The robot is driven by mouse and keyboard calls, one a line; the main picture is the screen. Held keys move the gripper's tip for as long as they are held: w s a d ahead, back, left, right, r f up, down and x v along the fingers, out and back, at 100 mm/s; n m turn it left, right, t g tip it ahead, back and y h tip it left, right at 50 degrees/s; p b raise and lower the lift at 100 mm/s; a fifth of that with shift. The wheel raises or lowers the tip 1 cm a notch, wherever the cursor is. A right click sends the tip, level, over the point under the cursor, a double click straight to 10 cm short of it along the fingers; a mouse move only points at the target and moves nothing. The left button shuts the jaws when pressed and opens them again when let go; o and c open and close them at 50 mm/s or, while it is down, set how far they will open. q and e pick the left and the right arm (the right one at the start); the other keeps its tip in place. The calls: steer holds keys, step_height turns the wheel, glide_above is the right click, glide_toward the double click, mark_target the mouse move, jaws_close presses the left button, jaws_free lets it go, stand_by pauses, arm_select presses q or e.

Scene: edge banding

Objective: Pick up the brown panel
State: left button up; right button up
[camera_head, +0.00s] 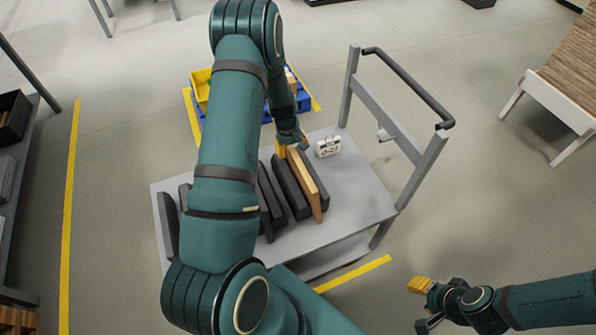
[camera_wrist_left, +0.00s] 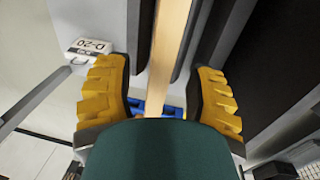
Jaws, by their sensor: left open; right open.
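The brown panel (camera_head: 305,185) stands on edge on the grey cart (camera_head: 358,205), in a row between dark panels. My left gripper (camera_head: 290,145) is over the panel's far end in the head view, partly hidden by my arm. In the left wrist view the panel (camera_wrist_left: 172,45) runs between the two yellow fingers of my left gripper (camera_wrist_left: 162,88). The fingers are open, with a visible gap on each side of it. My right gripper (camera_head: 423,305) is open and empty, off the cart at the lower right.
Dark panels (camera_head: 290,185) stand close on both sides of the brown one. The cart's upright handle (camera_head: 410,85) rises at the right. Blue and yellow bins (camera_head: 203,85) lie behind.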

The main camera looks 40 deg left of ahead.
mark_target(298, 171)
arm_select(q)
steer(key=shift+w+d+f+b, duration=0.1)
steer(key=shift+w+f+b, duration=0.05)
steer(key=shift+f, duration=1.4)
steer(key=shift+w+d+f+b, duration=0.1)
steer(key=shift+f+b, duration=0.05)
steer(key=shift+f, duration=1.35)
jaws_close()
steer(key=shift+r, duration=0.1)
